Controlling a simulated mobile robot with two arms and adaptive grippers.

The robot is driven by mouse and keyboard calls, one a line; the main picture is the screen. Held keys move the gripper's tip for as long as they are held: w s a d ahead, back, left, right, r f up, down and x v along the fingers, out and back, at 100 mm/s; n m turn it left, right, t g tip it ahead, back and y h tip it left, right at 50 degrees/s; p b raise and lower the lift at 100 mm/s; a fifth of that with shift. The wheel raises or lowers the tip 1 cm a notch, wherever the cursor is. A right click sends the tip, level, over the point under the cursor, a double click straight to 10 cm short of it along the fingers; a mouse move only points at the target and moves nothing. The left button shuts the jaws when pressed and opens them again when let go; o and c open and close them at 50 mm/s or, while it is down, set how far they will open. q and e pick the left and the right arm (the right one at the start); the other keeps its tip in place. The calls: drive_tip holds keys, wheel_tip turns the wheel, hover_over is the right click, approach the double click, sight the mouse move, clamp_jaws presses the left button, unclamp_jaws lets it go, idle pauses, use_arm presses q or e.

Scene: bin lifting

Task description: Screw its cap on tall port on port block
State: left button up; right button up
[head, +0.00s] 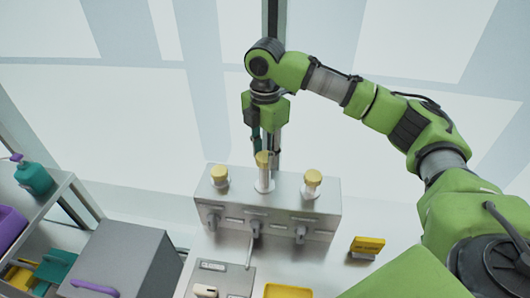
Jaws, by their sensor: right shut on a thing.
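The port block (325,208) is a grey box with three ports on top and several dark valve handles on its front. The tall port (264,182) is the middle one, a whitish upright tube. Its yellow cap (262,158) shows at the top of the tube, between the fingers of my right gripper (267,155). My right gripper points down from above and is shut on this cap. The fingers partly hide the cap's seat, so I cannot tell how tightly it sits. My left gripper is out of view.
Yellow caps sit on the left port (219,174) and right port (313,178), close to my fingers. A yellow sign (367,246) stands at right. A grey box (128,262), a yellow tray (288,291) and a shelf with a teal bottle (34,178) are nearer or left.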

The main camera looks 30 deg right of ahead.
drive_tip(key=shift+f, duration=0.55)
idle(1.3)
drive_tip(key=o, duration=0.9)
drive_tip(key=shift+c, duration=0.4)
